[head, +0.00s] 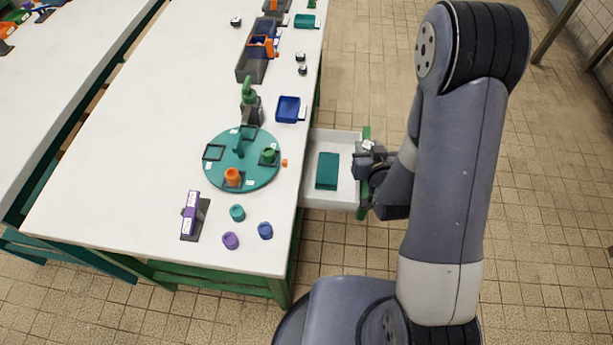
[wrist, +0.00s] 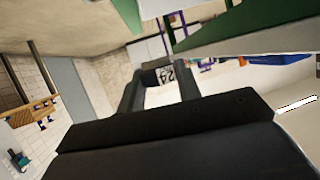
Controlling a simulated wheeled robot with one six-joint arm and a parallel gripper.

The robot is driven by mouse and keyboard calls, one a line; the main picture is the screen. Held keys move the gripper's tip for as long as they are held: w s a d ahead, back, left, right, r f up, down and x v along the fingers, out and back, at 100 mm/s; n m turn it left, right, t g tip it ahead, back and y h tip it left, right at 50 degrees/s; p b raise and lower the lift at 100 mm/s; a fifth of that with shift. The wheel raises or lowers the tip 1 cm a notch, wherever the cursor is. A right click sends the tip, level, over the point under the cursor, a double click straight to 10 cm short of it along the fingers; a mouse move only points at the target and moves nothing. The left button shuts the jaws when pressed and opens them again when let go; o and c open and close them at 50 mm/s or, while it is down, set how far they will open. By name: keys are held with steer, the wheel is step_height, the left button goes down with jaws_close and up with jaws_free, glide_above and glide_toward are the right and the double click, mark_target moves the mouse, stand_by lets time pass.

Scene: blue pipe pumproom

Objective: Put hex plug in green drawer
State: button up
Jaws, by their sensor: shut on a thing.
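The green drawer (head: 332,140) is pulled out from the table's right side in the head view. Its tray is pale, its front is green, and a teal block-like insert (head: 327,171) lies inside. My gripper (head: 366,160) is at the drawer's front and appears shut on its handle, which is mostly hidden. In the wrist view the fingers (wrist: 160,92) show beyond the dark gripper body. Small plugs stand near the table's front corner: teal (head: 237,213), purple (head: 230,240) and blue (head: 265,230). I cannot tell which one is the hex plug.
A teal round turntable (head: 218,172) holds an orange piece (head: 232,176) and a green piece (head: 269,156). A purple-and-white item (head: 190,213) sits left of the plugs. A blue bin (head: 288,108) stands near the table's right edge. Tiled floor to the right is open.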

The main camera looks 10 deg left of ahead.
mark_target(309, 173)
steer(key=s+a+r+n+g+y+b, duration=0.2)
steer(key=s+a+r+n+y+b, duration=0.25)
steer(key=s+a+b, duration=0.5)
steer(key=shift+m+h, duration=0.25)
steer(key=shift+h, duration=0.2)
steer(key=f+b, duration=0.1)
steer(key=f, duration=0.3)
steer(key=w+f, duration=0.1)
steer(key=f, duration=0.3)
steer(key=w+a+f+b, duration=0.1)
steer(key=f, duration=0.4)
steer(key=shift+w+f+b, duration=0.1)
steer(key=shift+w+b, duration=0.15)
steer(key=shift+b, duration=0.1)
steer(key=w+a, duration=0.2)
steer(key=w, duration=0.1)
steer(key=shift+a+p, duration=0.1)
steer(key=shift+p, duration=0.2)
steer(key=w, duration=0.1)
steer(key=w+a, duration=0.2)
steer(key=shift+w+a+f, duration=0.2)
steer(key=shift+w+f, duration=0.05)
steer(key=shift+w, duration=0.15)
steer(key=shift+f, duration=0.35)
steer(key=shift+f+b, duration=0.65)
steer(key=shift+b, duration=0.2)
